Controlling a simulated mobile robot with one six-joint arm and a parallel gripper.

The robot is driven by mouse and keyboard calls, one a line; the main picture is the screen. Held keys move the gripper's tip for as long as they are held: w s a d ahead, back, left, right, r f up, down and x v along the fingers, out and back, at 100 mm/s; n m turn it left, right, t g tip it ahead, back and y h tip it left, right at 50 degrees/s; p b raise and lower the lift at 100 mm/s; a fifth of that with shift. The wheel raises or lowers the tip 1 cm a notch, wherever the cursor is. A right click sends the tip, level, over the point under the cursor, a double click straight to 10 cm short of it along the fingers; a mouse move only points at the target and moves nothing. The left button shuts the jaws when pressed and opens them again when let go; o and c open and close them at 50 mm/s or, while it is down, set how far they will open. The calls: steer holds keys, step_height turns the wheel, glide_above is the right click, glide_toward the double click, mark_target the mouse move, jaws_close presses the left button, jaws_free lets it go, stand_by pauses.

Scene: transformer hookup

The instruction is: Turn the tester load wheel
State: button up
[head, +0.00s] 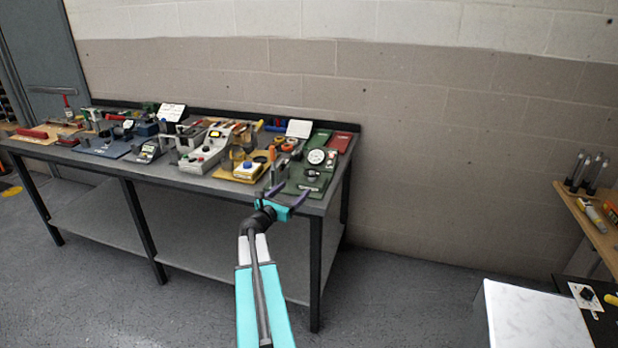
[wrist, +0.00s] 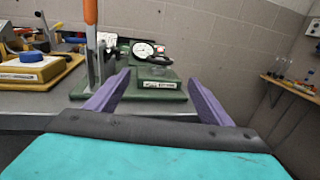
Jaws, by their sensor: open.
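A green tester (head: 308,172) with a round white dial (head: 316,157) stands at the right end of the workbench. In the wrist view the green tester (wrist: 155,85) shows ahead, with its dial (wrist: 143,50) behind a labelled green block. I cannot clearly make out the load wheel in either view. My gripper (head: 292,190) is open and empty at the bench's front right edge, in front of the tester. In the wrist view its purple fingers (wrist: 159,78) point toward the green base, apart from each other, with nothing held between them.
A grey post with an orange top (wrist: 90,15) rises just left of my fingers. A yellow device with a blue knob (head: 247,171) stands left of the tester. The workbench (head: 200,183) is crowded further left. The floor in front is clear.

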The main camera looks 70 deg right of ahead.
mark_target(311, 173)
steer(key=shift+d, duration=0.15)
steer(key=shift+s+d+p, duration=0.3)
steer(key=shift+d+p, duration=0.5)
steer(key=shift+d, duration=1.45)
steer(key=shift+s+d+p, duration=0.35)
steer(key=shift+d+p, duration=0.5)
steer(key=shift+d, duration=1.35)
steer(key=shift+s+d+p, duration=0.3)
steer(key=shift+d+p, duration=0.5)
steer(key=shift+d, duration=1.45)
steer(key=c, duration=1)
steer(key=shift+a, duration=0.3)
steer(key=shift+c, duration=0.3)
steer(key=shift+d+r, duration=0.1)
steer(key=shift+s+d+t+b, duration=0.15)
steer(key=shift+d+t+b, duration=0.1)
steer(key=shift+t+b, duration=0.2)
steer(key=shift+b, duration=0.3)
